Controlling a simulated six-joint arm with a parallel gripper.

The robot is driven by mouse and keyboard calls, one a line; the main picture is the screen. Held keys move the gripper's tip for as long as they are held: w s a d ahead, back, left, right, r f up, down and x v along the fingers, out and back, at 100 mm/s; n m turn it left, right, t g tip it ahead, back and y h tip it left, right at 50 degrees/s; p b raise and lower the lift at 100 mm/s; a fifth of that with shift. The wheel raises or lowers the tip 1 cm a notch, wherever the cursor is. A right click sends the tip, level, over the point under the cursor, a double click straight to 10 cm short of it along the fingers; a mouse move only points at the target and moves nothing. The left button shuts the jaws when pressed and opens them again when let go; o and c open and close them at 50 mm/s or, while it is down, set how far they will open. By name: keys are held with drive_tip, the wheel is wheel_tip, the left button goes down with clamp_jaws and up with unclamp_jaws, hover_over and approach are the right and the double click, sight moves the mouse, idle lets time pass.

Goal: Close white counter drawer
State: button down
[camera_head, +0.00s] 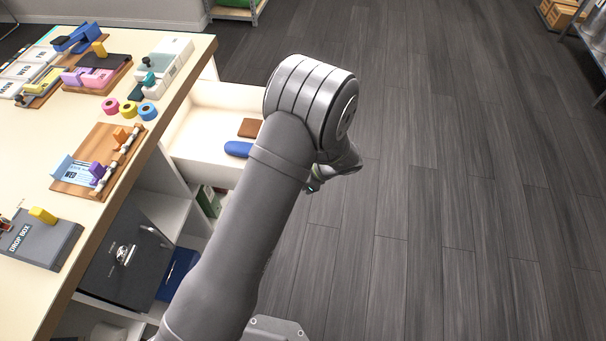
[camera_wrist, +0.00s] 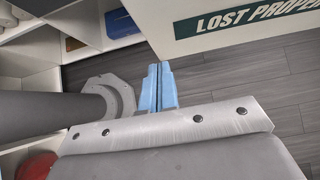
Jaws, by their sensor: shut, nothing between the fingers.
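The white counter drawer (camera_head: 195,142) stands pulled out from the counter's right side in the head view. A brown item and a blue item lie inside it. My arm hides its front there. In the wrist view, a white panel (camera_wrist: 182,44) with a dark green sign starting "LOST PROPE" fills the upper right and looks like the drawer front. My gripper (camera_wrist: 158,70) has light blue fingers, shut together and empty. Its fingertips are near the panel's lower left corner; I cannot tell whether they touch. In the head view the gripper is mostly hidden behind my wrist.
The counter top (camera_head: 75,205) holds tape rolls, a drop box (camera_head: 40,240) and several desk items. Below are open shelves (camera_head: 165,210) and a dark safe-like box (camera_head: 125,250). The grey wooden floor on the right is clear. Metal racks stand at the far edges.

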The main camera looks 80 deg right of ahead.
drive_tip(key=w, duration=0.2)
drive_tip(key=w+f, duration=0.1)
drive_tip(key=w, duration=0.2)
drive_tip(key=shift+w+f, duration=0.2)
drive_tip(key=shift+w, duration=0.05)
drive_tip(key=shift+w, duration=0.1)
drive_tip(key=w, duration=2.8)
drive_tip(key=shift+w, duration=0.4)
drive_tip(key=shift+r, duration=0.1)
drive_tip(key=s+r, duration=0.2)
drive_tip(key=s, duration=0.2)
drive_tip(key=s+r, duration=0.2)
drive_tip(key=s, duration=0.2)
drive_tip(key=s+r, duration=0.3)
drive_tip(key=shift+s, duration=0.4)
drive_tip(key=shift+w+f, duration=0.1)
drive_tip(key=shift+f, duration=0.05)
